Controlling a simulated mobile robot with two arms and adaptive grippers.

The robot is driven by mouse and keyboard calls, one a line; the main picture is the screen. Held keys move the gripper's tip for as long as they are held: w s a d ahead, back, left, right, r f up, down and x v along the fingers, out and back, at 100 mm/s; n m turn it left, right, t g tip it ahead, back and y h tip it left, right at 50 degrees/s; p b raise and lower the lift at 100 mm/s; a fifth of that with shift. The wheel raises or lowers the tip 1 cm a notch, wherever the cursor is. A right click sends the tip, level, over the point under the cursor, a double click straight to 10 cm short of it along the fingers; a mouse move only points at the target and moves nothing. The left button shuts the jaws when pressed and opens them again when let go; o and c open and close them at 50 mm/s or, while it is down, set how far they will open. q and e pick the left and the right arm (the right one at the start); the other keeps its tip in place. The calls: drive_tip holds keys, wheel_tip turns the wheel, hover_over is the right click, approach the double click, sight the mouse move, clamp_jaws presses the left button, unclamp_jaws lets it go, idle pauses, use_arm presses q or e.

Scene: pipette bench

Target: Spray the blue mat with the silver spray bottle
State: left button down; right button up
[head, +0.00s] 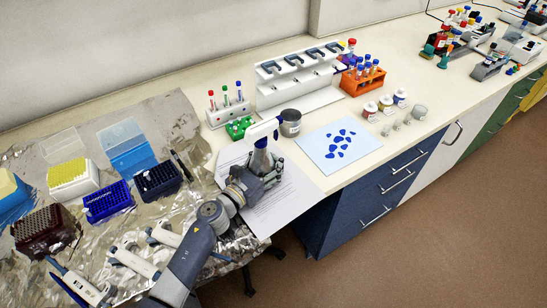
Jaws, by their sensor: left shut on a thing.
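The silver spray bottle (261,158) has a white spray head and stands upright in my left gripper (270,171). The gripper is shut around its body, and its fingers hide the lower part. The bottle is over the white paper sheet at the bench's front edge, left of the blue mat. The blue mat (319,153) is a pale blue sheet lying flat on the bench, with several dark blue blotches on its middle. The gripper and bottle are apart from the mat. My right gripper is not in view.
A grey metal cup (290,123) stands just behind the bottle. A white pipette stand (275,93) and an orange tube rack (357,84) are behind the mat. Small jars (370,110) stand to its right. Tip boxes (109,199) and pipettes lie on foil at left.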

use_arm(q)
drive_tip(key=c, duration=0.6)
unclamp_jaws()
drive_tip(key=shift+o, duration=0.2)
drive_tip(key=shift+f, duration=0.1)
